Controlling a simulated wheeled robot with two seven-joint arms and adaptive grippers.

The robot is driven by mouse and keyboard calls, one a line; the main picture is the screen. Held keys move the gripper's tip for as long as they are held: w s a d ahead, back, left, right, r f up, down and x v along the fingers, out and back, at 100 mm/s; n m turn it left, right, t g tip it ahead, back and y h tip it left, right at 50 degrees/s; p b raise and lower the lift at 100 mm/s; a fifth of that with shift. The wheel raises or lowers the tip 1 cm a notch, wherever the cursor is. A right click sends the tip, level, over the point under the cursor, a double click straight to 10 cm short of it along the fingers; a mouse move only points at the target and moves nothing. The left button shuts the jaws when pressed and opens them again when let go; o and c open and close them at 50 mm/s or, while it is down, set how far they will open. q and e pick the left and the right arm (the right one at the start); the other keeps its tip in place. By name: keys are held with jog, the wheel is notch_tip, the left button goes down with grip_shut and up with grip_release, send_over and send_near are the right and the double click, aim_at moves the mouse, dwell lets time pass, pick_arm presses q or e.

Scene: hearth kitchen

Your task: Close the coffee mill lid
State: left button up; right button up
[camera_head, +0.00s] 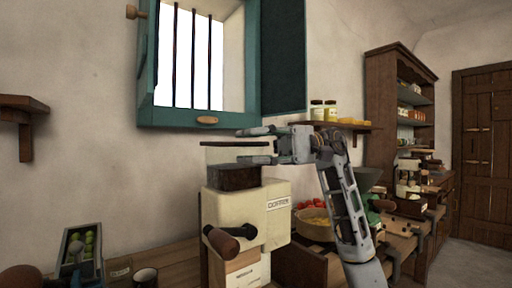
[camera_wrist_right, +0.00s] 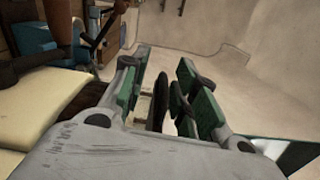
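The cream coffee mill (camera_head: 225,215) stands on the counter in the middle of the head view, with a crank on its front. Its clear hopper (camera_head: 222,157) holds dark beans in the lower part. A thin dark edge runs along the hopper's top; I cannot tell whether it is the lid. My right gripper (camera_head: 255,146) is open, its fingers pointing left, one above the other, at the hopper's upper right side. In the right wrist view, a dark narrow thing (camera_wrist_right: 160,88) shows between the green-padded fingers, with gaps beside it. My left gripper is out of view.
A small box with green items (camera_head: 80,245) and a dark cup (camera_head: 146,277) are left of the mill. A bowl (camera_head: 315,228) and red items are on the right. A wall shelf with jars (camera_head: 323,110) is behind my right arm. The barred window is above.

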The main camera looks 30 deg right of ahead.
jog(key=shift+d, duration=0.1)
jog(key=w+d, duration=0.1)
jog(key=d, duration=0.6)
dwell(0.9)
